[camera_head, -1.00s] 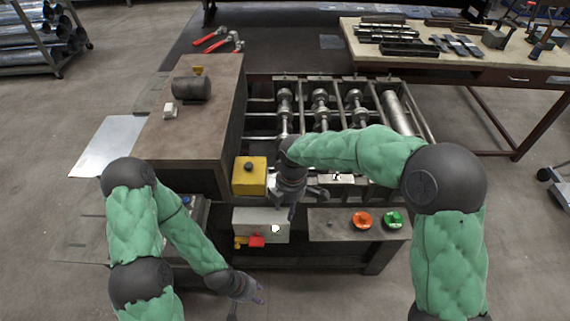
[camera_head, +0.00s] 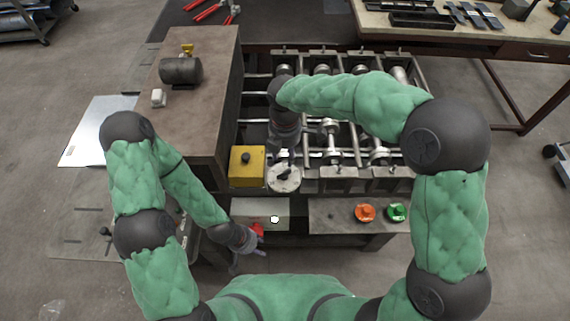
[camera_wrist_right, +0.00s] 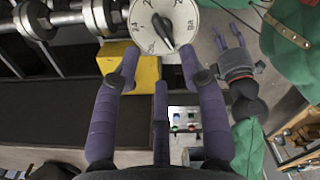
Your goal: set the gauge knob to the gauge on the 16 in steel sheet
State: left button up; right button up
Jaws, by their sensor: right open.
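In the head view the dial (camera_head: 284,179) sits right of the yellow box. My right gripper (camera_wrist_right: 160,65) is open and empty, its fingertips just short of the dial, with the pointer between their lines. In the head view my right gripper (camera_head: 303,132) is behind the dial. A pale steel sheet (camera_head: 92,135) lies at the left; no marking is readable. My left gripper (camera_head: 248,260) is low by a red part, fingers apart, empty.
A yellow box (camera_head: 246,168) with a black knob stands left of the dial. A grey box (camera_head: 248,213) is in front. Orange (camera_head: 365,212) and green (camera_head: 397,211) buttons sit on the right panel. Forming rollers (camera_head: 333,150) lie behind, beside my right forearm.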

aim_at(284, 174)
notch_tip(284, 174, down, 8)
jog(key=shift+w+f, duration=0.1)
dwell(0.4)
grip_shut()
